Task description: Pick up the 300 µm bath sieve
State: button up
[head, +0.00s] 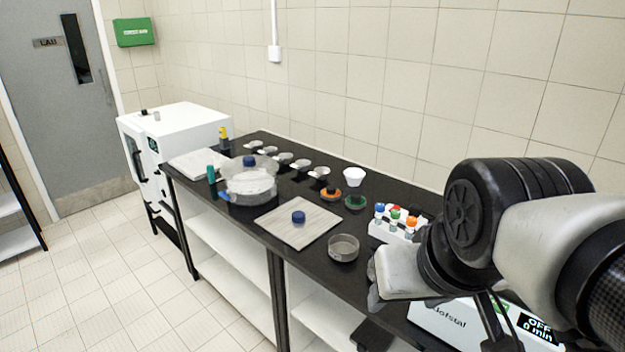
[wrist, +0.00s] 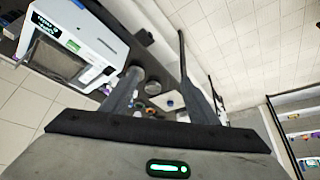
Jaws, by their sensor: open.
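No 300 µm label is readable in either view, so I cannot tell for sure which item is that sieve. A round glass-like bath (head: 250,187) with pale contents stands on the black bench, with a blue-topped item at its back. A shallow round grey dish or sieve (head: 343,247) sits apart, right of a pale board (head: 283,234). A small dark blue round item (head: 298,217) lies on the board. My gripper (wrist: 158,55) is open and empty in the wrist view, raised above the bench with its fingers spread. In the head view its tips are mostly hidden.
Several small pale cups (head: 301,163) line the bench's back. Orange (head: 331,194) and green (head: 355,202) round items lie near a white cup (head: 354,177). A rack (head: 385,232) with coloured caps and a white machine (head: 455,320) are near my arm. A white oven (head: 180,135) stands far left.

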aim_at(342, 247)
jog(key=i+j+z, duration=0.1)
jog(key=z, duration=0.3)
jog(key=j+z, duration=0.1)
jog(key=z, duration=0.25)
jog(key=i+j+z, duration=0.1)
jog(key=z, duration=0.3)
jog(key=j+z, duration=0.3)
jog(key=j, duration=0.25)
jog(key=j+z, duration=0.3)
jog(key=j, duration=0.3)
jog(key=k+j+z, duration=0.1)
jog(key=j, duration=1.65)
